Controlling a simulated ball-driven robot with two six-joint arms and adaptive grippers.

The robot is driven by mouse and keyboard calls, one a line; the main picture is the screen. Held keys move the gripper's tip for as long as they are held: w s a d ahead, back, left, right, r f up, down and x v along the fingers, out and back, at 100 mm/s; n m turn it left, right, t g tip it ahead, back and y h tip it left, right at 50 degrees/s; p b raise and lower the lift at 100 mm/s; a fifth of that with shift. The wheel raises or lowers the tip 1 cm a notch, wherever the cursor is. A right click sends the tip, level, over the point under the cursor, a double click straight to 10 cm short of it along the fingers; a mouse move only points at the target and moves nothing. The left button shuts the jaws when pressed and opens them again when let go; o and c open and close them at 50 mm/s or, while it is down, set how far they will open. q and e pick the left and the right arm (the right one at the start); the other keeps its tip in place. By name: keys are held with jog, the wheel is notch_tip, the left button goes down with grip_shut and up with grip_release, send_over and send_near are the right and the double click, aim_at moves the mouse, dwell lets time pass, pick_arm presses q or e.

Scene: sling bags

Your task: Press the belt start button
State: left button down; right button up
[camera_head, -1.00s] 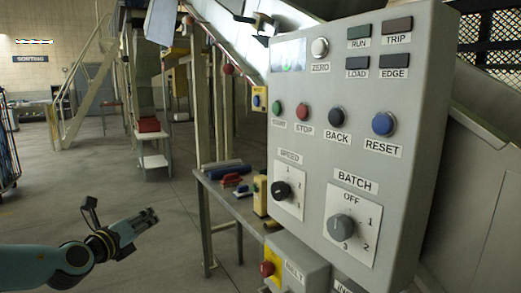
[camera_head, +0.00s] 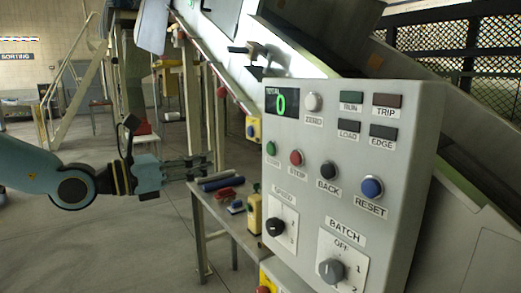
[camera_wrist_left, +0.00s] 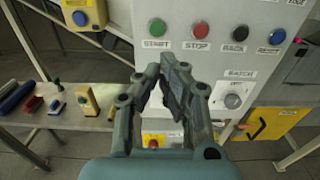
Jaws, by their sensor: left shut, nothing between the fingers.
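The green START button (camera_head: 271,148) sits at the left end of the button row on the grey control panel (camera_head: 335,180). It also shows in the left wrist view (camera_wrist_left: 157,27), above and beyond my fingertips, with its START label below it. My left gripper (camera_head: 208,164) is left of the panel, level with the lower buttons, and points right towards it. Its fingers are shut and empty, with the tips together in the left wrist view (camera_wrist_left: 165,66). A gap shows between the fingertips and the button. My right gripper is out of view.
The red STOP (camera_head: 296,157), black BACK (camera_head: 328,169) and blue RESET (camera_head: 371,188) buttons continue the row. SPEED (camera_head: 275,227) and BATCH (camera_head: 332,270) knobs sit below. The display (camera_head: 281,102) reads 0.

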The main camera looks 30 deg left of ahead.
pick_arm(q)
jog(key=b, duration=0.7)
send_near(271, 149)
jog(key=p+x, duration=0.2)
jog(key=x, duration=0.4)
jog(key=shift+w+d, duration=0.25)
jog(key=shift+w, duration=0.4)
